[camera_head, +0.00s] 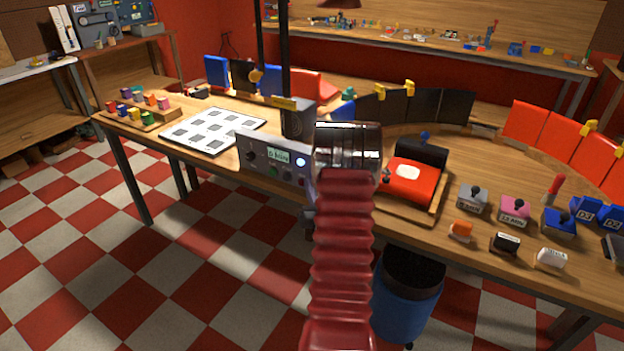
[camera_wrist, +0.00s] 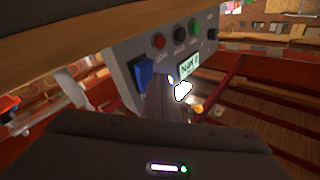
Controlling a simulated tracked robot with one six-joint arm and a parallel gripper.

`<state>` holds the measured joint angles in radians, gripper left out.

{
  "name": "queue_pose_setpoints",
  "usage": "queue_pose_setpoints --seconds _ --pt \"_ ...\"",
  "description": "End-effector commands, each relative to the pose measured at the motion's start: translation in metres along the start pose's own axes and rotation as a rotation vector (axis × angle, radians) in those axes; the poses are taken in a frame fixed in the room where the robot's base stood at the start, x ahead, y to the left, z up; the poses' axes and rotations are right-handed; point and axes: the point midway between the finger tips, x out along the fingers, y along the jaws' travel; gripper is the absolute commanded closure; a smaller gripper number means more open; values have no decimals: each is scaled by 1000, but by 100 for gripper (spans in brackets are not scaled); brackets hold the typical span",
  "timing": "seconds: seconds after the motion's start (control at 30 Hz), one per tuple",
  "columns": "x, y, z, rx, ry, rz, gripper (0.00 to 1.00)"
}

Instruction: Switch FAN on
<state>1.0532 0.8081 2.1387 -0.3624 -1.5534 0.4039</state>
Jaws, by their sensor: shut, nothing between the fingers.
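A grey control box (camera_head: 262,158) stands at the table's front edge in the head view, left of my arm. Its face carries a small lit display (camera_head: 278,155), a green button (camera_head: 273,169), dark knobs and a glowing round light (camera_head: 301,162). In the wrist view its panel (camera_wrist: 125,75) shows a blue rocker switch (camera_wrist: 143,71), red, black and green buttons, and the display (camera_wrist: 189,70). I cannot read a FAN label. My gripper (camera_wrist: 167,82) is shut and empty, its tips in front of the panel between blue switch and display; touching or apart cannot be told. In the head view my arm hides it.
A white tray with grey squares (camera_head: 236,122) lies left. A red and black device (camera_head: 412,178) on a wooden tray is right of my arm, with several small coloured blocks farther right. A blue bin (camera_head: 402,300) stands below.

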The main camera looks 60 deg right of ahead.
Motion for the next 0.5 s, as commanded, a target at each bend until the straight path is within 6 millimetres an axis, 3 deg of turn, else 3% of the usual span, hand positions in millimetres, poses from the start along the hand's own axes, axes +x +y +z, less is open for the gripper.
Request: queue_pose_setpoints --seconds 0.5 --pt "-8 -6 6 0 0 0 100"
